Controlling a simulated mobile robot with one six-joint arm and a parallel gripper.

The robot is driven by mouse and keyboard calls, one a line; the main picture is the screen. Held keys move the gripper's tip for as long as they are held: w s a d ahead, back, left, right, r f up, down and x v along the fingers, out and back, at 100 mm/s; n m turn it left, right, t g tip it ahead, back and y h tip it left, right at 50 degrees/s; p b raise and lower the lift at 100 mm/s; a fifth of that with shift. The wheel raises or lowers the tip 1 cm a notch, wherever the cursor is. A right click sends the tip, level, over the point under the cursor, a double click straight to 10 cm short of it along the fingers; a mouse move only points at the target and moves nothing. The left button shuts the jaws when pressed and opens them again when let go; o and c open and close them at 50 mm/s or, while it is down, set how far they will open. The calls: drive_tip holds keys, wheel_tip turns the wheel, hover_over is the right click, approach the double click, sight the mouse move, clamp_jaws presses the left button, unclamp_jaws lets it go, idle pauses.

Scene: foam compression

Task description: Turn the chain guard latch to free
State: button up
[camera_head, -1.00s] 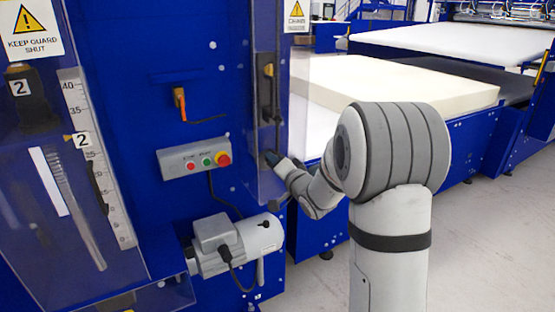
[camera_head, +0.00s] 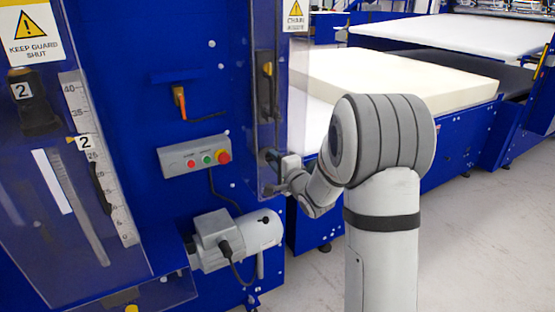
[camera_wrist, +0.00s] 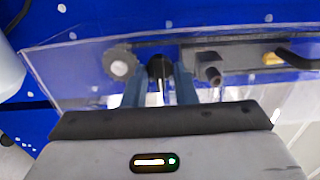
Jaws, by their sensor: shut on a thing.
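The chain guard is a clear panel (camera_head: 266,110) on the blue machine's right edge, below a yellow warning sign (camera_head: 296,14); it also shows in the wrist view (camera_wrist: 250,88). My gripper (camera_head: 274,158) is at the lower part of the guard. In the wrist view its two blue fingers (camera_wrist: 160,82) are on either side of a dark latch knob (camera_wrist: 159,66), shut on it. The fingers hide most of the latch, so I cannot tell which way it is turned.
A grey toothed wheel (camera_wrist: 121,62) is left of the fingers and a dark bar with a peg (camera_wrist: 212,72) is to the right. A button box (camera_head: 194,156) and a grey motor (camera_head: 235,240) are left of my gripper. A foam block (camera_head: 400,85) lies behind my arm.

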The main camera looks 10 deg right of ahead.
idle(0.4)
drive_tip(key=o, duration=0.6)
drive_tip(key=shift+d, duration=0.1)
drive_tip(key=shift+o, duration=0.2)
drive_tip(key=b+v, duration=0.1)
drive_tip(key=v, duration=0.6)
drive_tip(key=shift+s, duration=0.35)
drive_tip(key=shift+d, duration=0.1)
